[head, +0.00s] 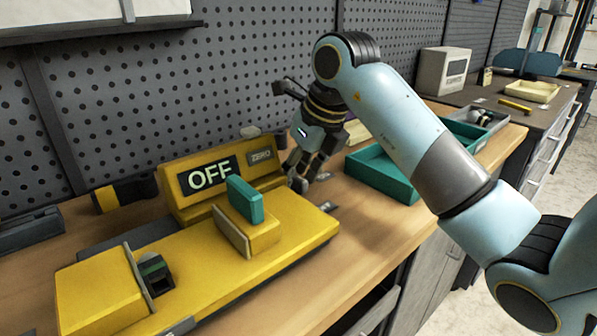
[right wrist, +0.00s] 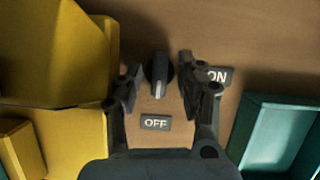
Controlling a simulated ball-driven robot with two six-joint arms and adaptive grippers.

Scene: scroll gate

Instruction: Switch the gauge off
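The yellow gauge (head: 200,262) lies on the bench, and its dark display (head: 210,176) reads OFF. A ZERO label (head: 262,155) sits beside the display. In the right wrist view a dark rotary knob (right wrist: 158,72) stands on the wooden bench top. Its pale pointer line faces the OFF label (right wrist: 156,123); the ON label (right wrist: 217,77) is to the right, partly covered by a finger. My right gripper (right wrist: 158,88) is open, with one finger on each side of the knob and gaps between. In the head view my right gripper (head: 308,182) is beside the gauge's right end and hides the knob.
A teal block (head: 244,200) stands upright in a yellow slider on the gauge. A teal tray (head: 385,172) lies right of the gripper; it also shows in the right wrist view (right wrist: 280,135). A perforated wall (head: 150,90) closes off the back. Bare bench lies in front of the tray.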

